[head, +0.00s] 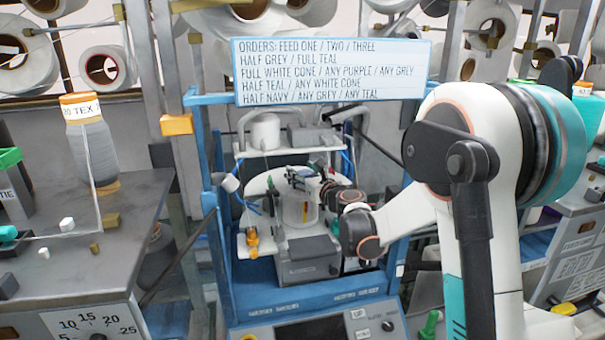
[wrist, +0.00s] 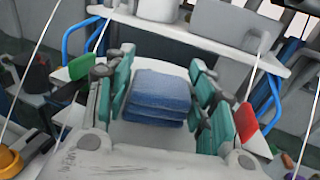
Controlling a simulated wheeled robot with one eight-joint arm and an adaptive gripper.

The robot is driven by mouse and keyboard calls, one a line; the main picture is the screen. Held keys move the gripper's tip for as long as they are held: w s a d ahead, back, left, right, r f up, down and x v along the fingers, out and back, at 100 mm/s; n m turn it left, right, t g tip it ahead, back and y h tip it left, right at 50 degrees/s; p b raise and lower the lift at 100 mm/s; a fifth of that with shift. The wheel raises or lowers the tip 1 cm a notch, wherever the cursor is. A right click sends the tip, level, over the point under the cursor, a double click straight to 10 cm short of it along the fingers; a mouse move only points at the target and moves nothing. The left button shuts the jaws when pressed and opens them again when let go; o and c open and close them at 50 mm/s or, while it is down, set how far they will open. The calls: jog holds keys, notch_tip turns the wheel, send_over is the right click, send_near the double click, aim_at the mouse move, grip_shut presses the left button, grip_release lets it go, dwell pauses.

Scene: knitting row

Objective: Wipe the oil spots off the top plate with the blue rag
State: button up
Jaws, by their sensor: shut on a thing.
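The blue rag (wrist: 158,97) is a folded, layered pad between the teal fingers of my gripper (wrist: 160,88) in the wrist view. My gripper is shut on it. In the head view my gripper (head: 306,178) is small, over the middle of the knitting machine, and I cannot make out the rag there. A pale round top plate (head: 258,186) shows around and behind the gripper. Part of its pale surface (wrist: 183,72) shows behind the rag in the wrist view. I cannot tell whether the rag touches the plate. No oil spots can be made out; the gripper and rag hide part of the plate.
A white shelf (wrist: 205,38) with a white cone and a grey box stands behind the plate. Blue frame posts (head: 216,240) flank the machine. A grey bench (head: 80,240) with small blocks and a yarn cone is at left. A sign (head: 332,70) hangs above.

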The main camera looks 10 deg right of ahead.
jog(key=shift+f+b, duration=0.9)
jog(key=shift+f, duration=0.05)
dwell(0.5)
